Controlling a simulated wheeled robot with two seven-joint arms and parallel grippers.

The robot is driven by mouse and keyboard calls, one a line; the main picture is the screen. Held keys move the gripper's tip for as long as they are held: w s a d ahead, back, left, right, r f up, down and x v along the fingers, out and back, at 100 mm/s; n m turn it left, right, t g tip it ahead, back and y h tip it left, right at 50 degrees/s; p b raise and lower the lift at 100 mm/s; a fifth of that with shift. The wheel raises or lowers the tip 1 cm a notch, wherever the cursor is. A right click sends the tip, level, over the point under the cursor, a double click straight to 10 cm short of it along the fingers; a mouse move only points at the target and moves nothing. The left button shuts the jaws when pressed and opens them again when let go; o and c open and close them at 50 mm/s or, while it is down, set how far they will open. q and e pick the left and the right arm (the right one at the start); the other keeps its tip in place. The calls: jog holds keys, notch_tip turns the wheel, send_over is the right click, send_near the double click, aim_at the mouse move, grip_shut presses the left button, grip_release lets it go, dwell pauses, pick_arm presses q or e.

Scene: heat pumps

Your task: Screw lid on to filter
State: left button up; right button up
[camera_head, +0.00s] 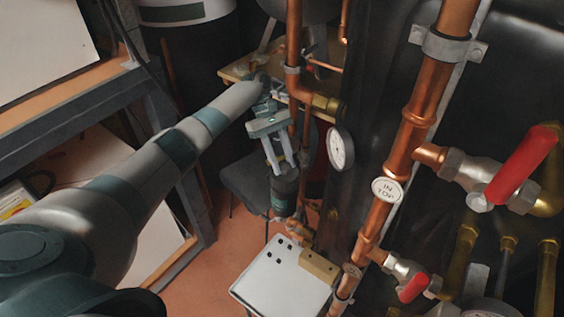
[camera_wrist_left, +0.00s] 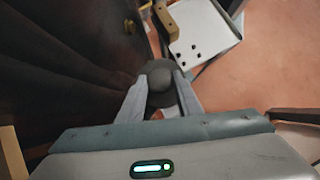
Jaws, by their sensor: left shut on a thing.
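My left gripper (camera_head: 282,166) points down in the middle of the head view, its two pale fingers spread around the top of a dark cylinder, the filter (camera_head: 284,192). In the left wrist view the gripper (camera_wrist_left: 161,84) is shut on a round dark grey piece, which looks like the lid (camera_wrist_left: 159,76). The lid sits between the fingertips and hides what lies under it. I cannot tell whether the lid touches the filter or how its thread sits. My right gripper is not in view.
Copper pipes (camera_head: 412,130) with red-handled valves (camera_head: 522,165) stand on the right. A round gauge (camera_head: 340,148) is close to the right of the gripper. A white box (camera_head: 278,285) lies below. A grey-framed shelf (camera_head: 75,105) is on the left.

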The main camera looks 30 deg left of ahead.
pick_arm(q)
jog(key=o, duration=1.2)
jog(key=shift+o, duration=0.2)
jog(key=shift+r, duration=0.1)
jog(key=shift+w+a+r+b, duration=0.2)
jog(key=shift+a+r+b, duration=0.15)
jog(key=shift+r+b, duration=0.1)
jog(key=b+v, duration=0.2)
jog(key=v, duration=1.4)
jog(key=shift+r, duration=0.2)
jog(key=shift+s+d, duration=0.1)
